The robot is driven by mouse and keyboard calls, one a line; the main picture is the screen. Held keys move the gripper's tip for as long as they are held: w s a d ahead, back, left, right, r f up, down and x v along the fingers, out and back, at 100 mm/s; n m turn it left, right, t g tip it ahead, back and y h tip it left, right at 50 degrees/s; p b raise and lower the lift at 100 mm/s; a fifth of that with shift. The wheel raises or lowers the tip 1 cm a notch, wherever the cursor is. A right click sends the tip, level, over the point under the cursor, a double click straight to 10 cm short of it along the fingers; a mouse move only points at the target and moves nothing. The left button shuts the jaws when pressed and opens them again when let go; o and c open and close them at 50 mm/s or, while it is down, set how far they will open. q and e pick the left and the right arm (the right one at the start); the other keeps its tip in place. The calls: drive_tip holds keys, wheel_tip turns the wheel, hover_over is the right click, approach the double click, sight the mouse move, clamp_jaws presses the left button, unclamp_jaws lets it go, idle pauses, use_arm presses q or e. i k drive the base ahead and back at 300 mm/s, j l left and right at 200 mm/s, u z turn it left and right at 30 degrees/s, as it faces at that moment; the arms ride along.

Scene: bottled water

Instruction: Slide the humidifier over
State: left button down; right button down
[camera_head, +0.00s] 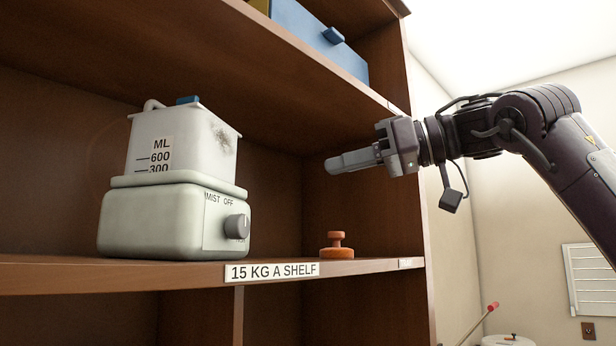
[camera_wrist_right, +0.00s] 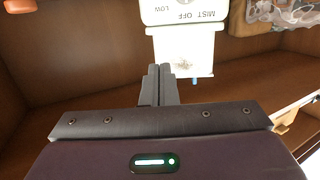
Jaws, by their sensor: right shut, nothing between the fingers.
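The humidifier (camera_head: 172,218) stands upright on the shelf (camera_head: 180,270) at the left in the head view. It has a pale base with a grey knob and a translucent tank marked in ML. In the right wrist view the humidifier (camera_wrist_right: 184,14) appears upside down at the top, beyond the fingers. My right gripper (camera_head: 332,165) is shut and empty. It points left, to the right of the humidifier and apart from it, above an orange knobbed object. In the right wrist view its fingers (camera_wrist_right: 158,84) are together. My left gripper is not in view.
The orange knobbed object (camera_head: 337,247) sits on the shelf right of the humidifier. A label (camera_head: 272,272) on the shelf edge reads "15 KG A SHELF". A blue box (camera_head: 318,40) stands on the upper shelf. The shelf between humidifier and orange object looks clear.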

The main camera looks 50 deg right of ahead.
sight(179, 214)
drive_tip(key=k, duration=1)
